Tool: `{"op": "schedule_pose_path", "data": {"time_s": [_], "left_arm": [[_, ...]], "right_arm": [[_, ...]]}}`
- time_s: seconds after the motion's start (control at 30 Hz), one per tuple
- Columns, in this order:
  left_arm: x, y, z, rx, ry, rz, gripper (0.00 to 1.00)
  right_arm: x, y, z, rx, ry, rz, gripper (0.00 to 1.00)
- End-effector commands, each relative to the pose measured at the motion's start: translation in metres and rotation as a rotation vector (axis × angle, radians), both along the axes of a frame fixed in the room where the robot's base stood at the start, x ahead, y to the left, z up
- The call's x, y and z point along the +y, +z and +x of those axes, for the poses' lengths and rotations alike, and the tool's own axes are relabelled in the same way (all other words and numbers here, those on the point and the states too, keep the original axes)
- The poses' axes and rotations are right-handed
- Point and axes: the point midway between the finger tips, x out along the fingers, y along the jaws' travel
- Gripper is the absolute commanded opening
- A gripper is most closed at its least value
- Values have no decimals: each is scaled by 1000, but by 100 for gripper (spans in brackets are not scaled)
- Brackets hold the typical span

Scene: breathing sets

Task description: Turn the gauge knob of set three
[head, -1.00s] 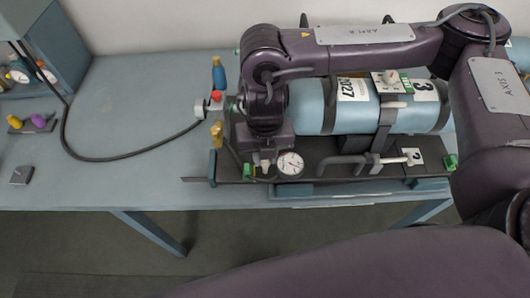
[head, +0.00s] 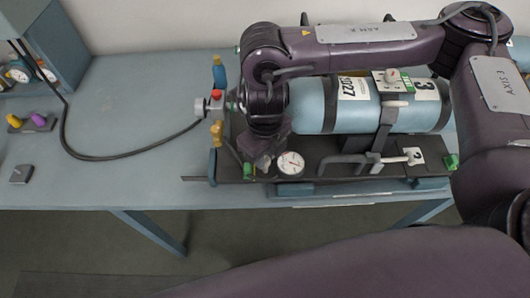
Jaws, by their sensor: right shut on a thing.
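Set three is a light-blue cylinder (head: 350,108) lying on a dark tray (head: 335,172), with a "3" label (head: 426,89) near its right end. A round white gauge (head: 291,163) sits at the tray's front left. My right gripper (head: 262,163) points down just left of the gauge, in front of the cylinder's left end. It is shut on the gauge knob, which its fingers hide. A green part (head: 248,170) shows just left of the fingertips. My left gripper is out of view.
A grey valve with a red part (head: 216,95), a blue fitting (head: 218,72) and a yellow fitting (head: 217,133) stand left of the gripper. A black hose (head: 120,158) runs left across the table (head: 130,100). The table's left middle is mostly clear.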

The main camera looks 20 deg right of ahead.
Motion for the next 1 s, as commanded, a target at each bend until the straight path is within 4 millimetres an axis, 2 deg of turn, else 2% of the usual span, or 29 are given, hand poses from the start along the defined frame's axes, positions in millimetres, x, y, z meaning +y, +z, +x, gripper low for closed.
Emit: {"op": "schedule_pose_path", "data": {"time_s": [0.47, 0.5, 0.63, 1.0], "left_arm": [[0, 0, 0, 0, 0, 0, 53], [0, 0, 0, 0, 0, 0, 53], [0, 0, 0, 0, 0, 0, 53], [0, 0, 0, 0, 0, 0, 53]], "right_arm": [[0, 1, 1, -2, 12, 0, 0], [0, 1, 1, -2, 12, 0, 27], [0, 1, 1, -2, 12, 0, 44], [0, 6, 1, -4, 13, 0, 45]]}}
